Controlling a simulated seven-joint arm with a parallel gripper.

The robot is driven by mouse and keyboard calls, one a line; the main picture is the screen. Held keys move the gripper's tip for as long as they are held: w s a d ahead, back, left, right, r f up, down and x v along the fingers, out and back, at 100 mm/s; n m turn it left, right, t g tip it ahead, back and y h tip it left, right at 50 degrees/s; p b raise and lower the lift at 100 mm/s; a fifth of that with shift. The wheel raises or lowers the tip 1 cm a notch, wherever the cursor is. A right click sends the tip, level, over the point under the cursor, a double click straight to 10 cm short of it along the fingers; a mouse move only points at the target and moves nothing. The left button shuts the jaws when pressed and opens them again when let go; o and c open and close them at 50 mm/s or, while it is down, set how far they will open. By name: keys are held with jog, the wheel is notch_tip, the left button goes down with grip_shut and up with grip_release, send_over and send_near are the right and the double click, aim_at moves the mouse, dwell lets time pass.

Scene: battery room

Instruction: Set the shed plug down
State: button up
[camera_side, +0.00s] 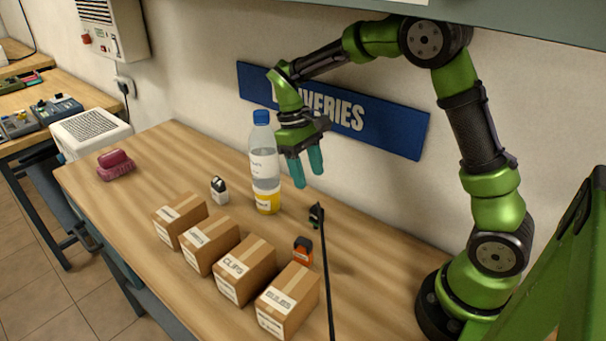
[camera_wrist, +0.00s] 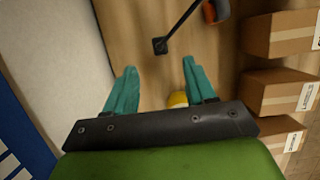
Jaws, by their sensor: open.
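A small dark piece (camera_side: 316,213) at the end of a thin black cord lies on the bench, and it may be the shed plug; no label on it can be read. In the wrist view it is a black square (camera_wrist: 160,46) just beyond my fingertips, with the cord running up and right. My gripper (camera_side: 308,176) is open with its teal fingers pointing down, above the bench and apart from the dark piece. In the wrist view my gripper (camera_wrist: 160,76) has nothing between its fingertips.
A clear bottle (camera_side: 264,165) with a blue cap and yellow base stands close left of my gripper. Several cardboard boxes (camera_side: 245,270) line the front. An orange-black item (camera_side: 302,251), a white-black item (camera_side: 219,190) and a pink item (camera_side: 116,165) are on the bench.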

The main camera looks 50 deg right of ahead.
jog(key=s+a+r+m+t+y, duration=0.1)
jog(key=s+a+r+m+t, duration=0.1)
jog(key=s+r+t, duration=0.3)
jog(key=s+a+r+m+t+y, duration=0.1)
jog(key=s+r+t, duration=0.4)
jog(key=s, duration=0.5)
jog(key=a+r+m, duration=0.1)
jog(key=a, duration=0.1)
jog(key=shift+s+a+r+t, duration=0.15)
jog(key=shift+a+r+t, duration=0.05)
jog(key=shift+a+t, duration=0.1)
